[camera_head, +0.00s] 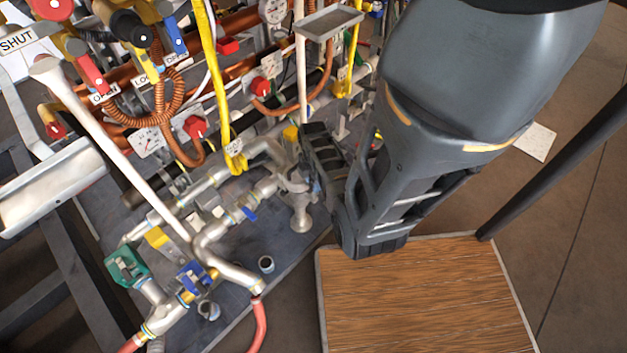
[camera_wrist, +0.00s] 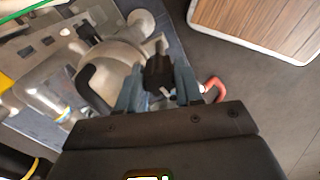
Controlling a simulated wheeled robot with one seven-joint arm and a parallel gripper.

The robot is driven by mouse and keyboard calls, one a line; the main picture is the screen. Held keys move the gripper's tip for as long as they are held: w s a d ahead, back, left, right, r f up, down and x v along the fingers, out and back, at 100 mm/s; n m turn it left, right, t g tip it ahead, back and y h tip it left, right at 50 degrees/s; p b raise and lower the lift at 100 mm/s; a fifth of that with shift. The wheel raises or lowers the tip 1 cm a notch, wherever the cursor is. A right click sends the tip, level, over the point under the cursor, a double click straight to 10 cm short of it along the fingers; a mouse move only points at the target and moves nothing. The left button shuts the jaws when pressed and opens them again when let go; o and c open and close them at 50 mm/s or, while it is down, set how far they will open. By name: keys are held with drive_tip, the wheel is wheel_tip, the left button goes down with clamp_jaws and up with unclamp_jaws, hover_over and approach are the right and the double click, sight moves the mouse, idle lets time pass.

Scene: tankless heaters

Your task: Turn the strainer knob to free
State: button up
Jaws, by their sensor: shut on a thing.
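The strainer (camera_head: 300,212) is a grey metal fitting on the pipework, at the middle of the head view. In the wrist view its rounded body (camera_wrist: 112,66) lies left of my fingers. My gripper (camera_wrist: 158,82) is shut on a small dark block-shaped piece, which I take to be the strainer knob (camera_wrist: 160,68). One finger stands on each side of it. In the head view my gripper (camera_head: 312,178) reaches the strainer from the right, and my own wrist hides the knob. I cannot read the knob's setting.
Pipes with blue valve handles (camera_head: 194,275) and a green valve (camera_head: 127,266) run to the lower left. Yellow hoses (camera_head: 217,90), red knobs and gauges crowd the upper left. A wood-topped platform (camera_head: 420,300) stands at lower right. A red curved handle (camera_wrist: 214,88) is right of my fingers.

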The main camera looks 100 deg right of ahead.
drive_tip(key=shift+w, duration=0.15)
drive_tip(key=o, duration=1)
drive_tip(key=shift+o, duration=0.2)
drive_tip(key=shift+r+p, duration=0.75)
drive_tip(key=shift+r, duration=3.1)
